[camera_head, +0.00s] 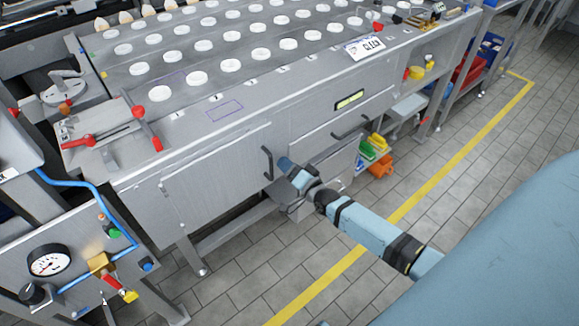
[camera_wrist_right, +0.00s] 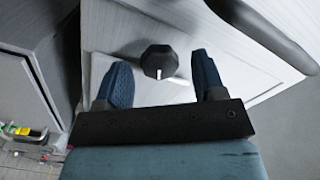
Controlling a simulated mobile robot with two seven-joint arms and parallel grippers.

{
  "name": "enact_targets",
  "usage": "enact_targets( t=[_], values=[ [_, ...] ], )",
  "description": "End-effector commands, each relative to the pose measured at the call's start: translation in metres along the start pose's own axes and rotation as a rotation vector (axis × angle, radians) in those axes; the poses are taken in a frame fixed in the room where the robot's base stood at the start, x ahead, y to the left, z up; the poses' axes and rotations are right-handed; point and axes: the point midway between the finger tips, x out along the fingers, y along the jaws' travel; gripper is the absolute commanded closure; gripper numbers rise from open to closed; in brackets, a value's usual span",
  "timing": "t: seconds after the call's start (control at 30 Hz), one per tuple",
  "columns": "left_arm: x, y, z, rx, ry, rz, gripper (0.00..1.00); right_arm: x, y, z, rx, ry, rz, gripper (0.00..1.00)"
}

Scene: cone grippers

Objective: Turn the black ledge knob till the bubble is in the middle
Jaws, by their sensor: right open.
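The black ledge knob (camera_wrist_right: 158,62), faceted with a white mark on its lower edge, shows in the right wrist view. It sits on a pale grey metal surface. My right gripper (camera_head: 286,166) is open, at the front of the metal bench. In the wrist view its two blue fingers lie one on each side of the knob, with a gap on both sides. In the head view my gripper and arm hide the knob. A yellow-green level vial (camera_head: 349,100) is set in the bench front; its bubble is too small to place. My left gripper is not in view.
Black bar handles (camera_head: 267,163) (camera_head: 350,127) stick out of the bench front close to my right gripper. A red-handled clamp (camera_head: 118,128) and rows of white discs (camera_head: 197,78) are on top. A gauge panel (camera_head: 50,260) stands at lower left. The tiled floor in front is clear.

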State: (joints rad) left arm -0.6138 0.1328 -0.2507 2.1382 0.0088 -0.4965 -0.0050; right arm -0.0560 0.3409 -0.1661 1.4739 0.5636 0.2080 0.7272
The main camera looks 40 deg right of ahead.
Motion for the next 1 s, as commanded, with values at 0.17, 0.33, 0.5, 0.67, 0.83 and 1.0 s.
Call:
enact_targets(
  t=[0.17, 0.33, 0.5, 0.67, 0.83, 1.0],
  values=[
    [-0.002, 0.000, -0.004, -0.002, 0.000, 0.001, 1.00, -0.025, 0.000, 0.000, 0.000, -0.003, 0.003, 0.37],
    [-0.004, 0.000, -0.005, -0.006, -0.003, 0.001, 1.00, -0.065, 0.000, 0.000, 0.000, -0.003, 0.004, 0.37],
    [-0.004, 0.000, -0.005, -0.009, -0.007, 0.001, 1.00, -0.102, 0.000, 0.000, -0.001, -0.003, 0.003, 0.37],
    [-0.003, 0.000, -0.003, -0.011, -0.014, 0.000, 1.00, -0.125, 0.000, 0.000, 0.000, -0.002, 0.001, 0.37],
    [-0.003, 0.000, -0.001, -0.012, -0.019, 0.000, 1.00, -0.135, 0.000, 0.000, 0.000, 0.000, 0.000, 0.37],
    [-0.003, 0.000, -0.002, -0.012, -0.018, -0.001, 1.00, -0.136, 0.000, 0.000, 0.000, 0.000, 0.000, 0.37]
  ],
)
